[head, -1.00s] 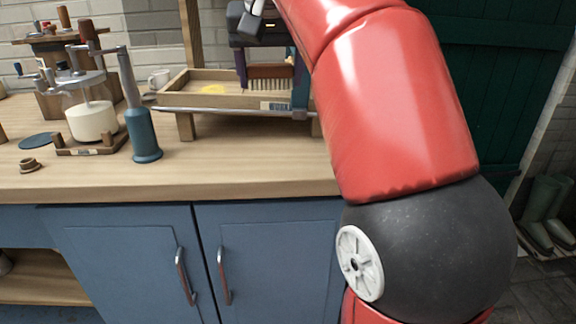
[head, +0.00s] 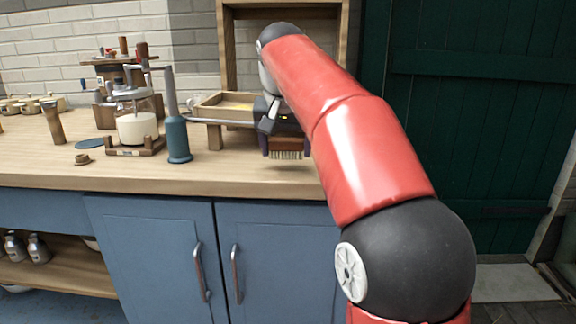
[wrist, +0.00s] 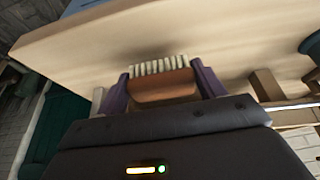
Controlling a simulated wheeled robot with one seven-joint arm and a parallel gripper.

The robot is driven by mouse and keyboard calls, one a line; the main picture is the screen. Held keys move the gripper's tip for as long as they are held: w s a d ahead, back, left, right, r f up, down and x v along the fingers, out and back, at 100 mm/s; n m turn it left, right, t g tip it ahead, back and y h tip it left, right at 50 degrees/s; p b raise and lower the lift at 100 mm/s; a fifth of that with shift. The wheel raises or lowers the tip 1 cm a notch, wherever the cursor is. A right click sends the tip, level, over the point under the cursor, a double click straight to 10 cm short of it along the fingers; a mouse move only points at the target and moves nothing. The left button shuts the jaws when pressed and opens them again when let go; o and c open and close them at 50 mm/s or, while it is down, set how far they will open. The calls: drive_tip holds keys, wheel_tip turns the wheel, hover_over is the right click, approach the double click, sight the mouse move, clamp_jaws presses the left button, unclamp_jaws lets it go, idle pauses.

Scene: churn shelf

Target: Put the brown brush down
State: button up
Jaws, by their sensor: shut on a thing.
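The brown brush (head: 289,144) has a brown wooden back and pale bristles pointing down. My gripper (head: 284,148) is shut on it, with one dark purple finger at each end. The brush hangs low over the wooden counter (head: 230,178), near its front edge, with a shadow below; it seems just clear of the top. In the wrist view the brush (wrist: 165,86) sits between both fingers (wrist: 163,88), and its bristles face the pale counter (wrist: 100,55). My arm and wrist hide part of what lies behind.
A wooden tray stand (head: 203,112) with a front rail stands behind and left of the brush. Bare counter lies between the blue tool and the brush.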

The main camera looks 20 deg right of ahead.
sight(286, 170)
drive_tip(key=shift+f+b, duration=0.7)
drive_tip(key=shift+f, duration=0.55)
drive_tip(key=shift+f, duration=0.1)
drive_tip(key=shift+s+f+b, duration=0.1)
drive_tip(key=shift+f+b, duration=0.25)
drive_tip(key=shift+f, duration=0.35)
drive_tip(key=o, duration=1.1)
drive_tip(key=shift+f, duration=0.1)
drive_tip(key=shift+r, duration=0.2)
drive_tip(key=p+v, duration=0.5)
drive_tip(key=v, duration=0.8)
drive_tip(key=shift+w+r, duration=0.25)
drive_tip(key=shift+w, duration=0.05)
drive_tip(key=shift+s, duration=0.1)
